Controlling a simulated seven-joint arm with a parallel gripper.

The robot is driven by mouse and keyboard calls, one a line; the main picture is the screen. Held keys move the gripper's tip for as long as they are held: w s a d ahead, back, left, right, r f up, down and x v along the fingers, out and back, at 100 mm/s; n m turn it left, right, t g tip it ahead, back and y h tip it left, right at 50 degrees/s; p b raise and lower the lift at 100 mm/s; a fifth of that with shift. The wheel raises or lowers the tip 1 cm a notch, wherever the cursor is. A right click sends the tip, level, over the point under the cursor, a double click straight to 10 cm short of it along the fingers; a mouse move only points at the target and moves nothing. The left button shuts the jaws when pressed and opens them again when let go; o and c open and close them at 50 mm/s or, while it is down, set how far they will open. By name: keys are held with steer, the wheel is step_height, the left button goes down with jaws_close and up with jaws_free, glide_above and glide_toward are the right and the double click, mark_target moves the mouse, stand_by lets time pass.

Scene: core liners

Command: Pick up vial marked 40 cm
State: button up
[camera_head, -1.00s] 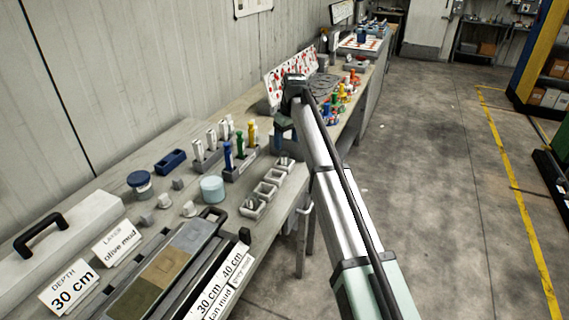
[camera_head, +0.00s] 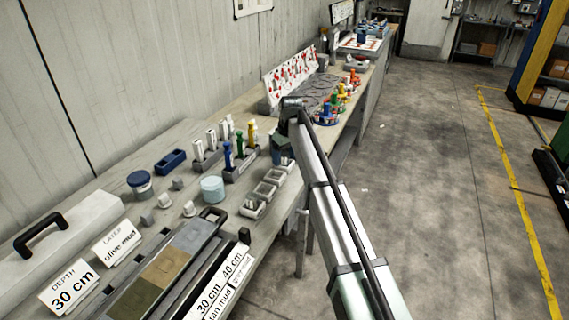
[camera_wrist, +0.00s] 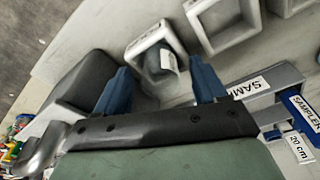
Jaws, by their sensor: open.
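In the wrist view, a grey vial (camera_wrist: 154,70) with a small white label sits in a white square holder (camera_wrist: 134,50). I cannot read the label, so I cannot tell whether it says 40 cm. My gripper (camera_wrist: 160,68) is open, with one blue finger on each side of this holder and nothing held. In the head view, my gripper (camera_head: 281,152) is low over the bench at the far end of the row of square holders (camera_head: 252,209). There the arm and gripper hide part of that row.
More square holders (camera_wrist: 222,22) stand beside it in the wrist view. A grey sampler rack (camera_wrist: 268,80) is close on the right. Sign cards (camera_head: 72,289), a light-blue round container (camera_head: 212,189) and a blue tray (camera_head: 171,161) stand on the bench (camera_head: 113,177).

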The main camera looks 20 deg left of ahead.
steer(key=c, duration=1.1)
